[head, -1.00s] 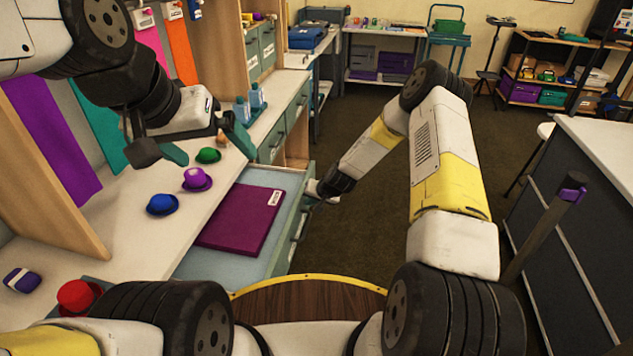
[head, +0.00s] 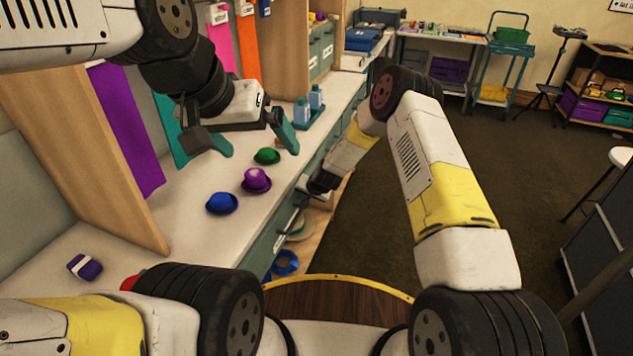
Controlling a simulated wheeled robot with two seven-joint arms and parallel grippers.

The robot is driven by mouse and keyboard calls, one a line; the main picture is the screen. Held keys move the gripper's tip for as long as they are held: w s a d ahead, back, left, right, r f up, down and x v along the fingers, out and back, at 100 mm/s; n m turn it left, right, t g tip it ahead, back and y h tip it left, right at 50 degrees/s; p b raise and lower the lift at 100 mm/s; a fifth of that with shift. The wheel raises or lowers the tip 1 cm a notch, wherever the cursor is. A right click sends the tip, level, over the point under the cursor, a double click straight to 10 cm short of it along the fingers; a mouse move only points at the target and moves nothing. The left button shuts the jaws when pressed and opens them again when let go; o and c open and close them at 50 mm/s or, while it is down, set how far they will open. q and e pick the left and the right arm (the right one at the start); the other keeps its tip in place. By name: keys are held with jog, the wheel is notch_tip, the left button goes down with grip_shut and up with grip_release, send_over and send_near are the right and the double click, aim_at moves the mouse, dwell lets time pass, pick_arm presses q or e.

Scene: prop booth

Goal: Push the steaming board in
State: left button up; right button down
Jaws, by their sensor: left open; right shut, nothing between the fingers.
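The steaming board's purple pad and pale pull-out surface are out of sight. A teal front (head: 262,247) with a dark handle lies along the counter's edge, and no board sticks out past it. My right gripper (head: 304,198) is low in front of the teal fronts, beside the counter edge. It is shut and empty, and its tips are small and partly dark here; I cannot tell whether they touch the front. My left gripper (head: 256,143) is open and empty, with its teal fingers spread above the counter.
Green (head: 267,156), purple (head: 257,181) and blue (head: 221,203) hats stand on the white counter (head: 185,240) below my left gripper. Under the fronts, an open shelf holds a blue ring-like item (head: 286,263).

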jog(key=shift+w+a, duration=0.2)
jog(key=shift+a, duration=0.6)
jog(key=shift+a+r, duration=0.1)
jog(key=shift+a, duration=0.05)
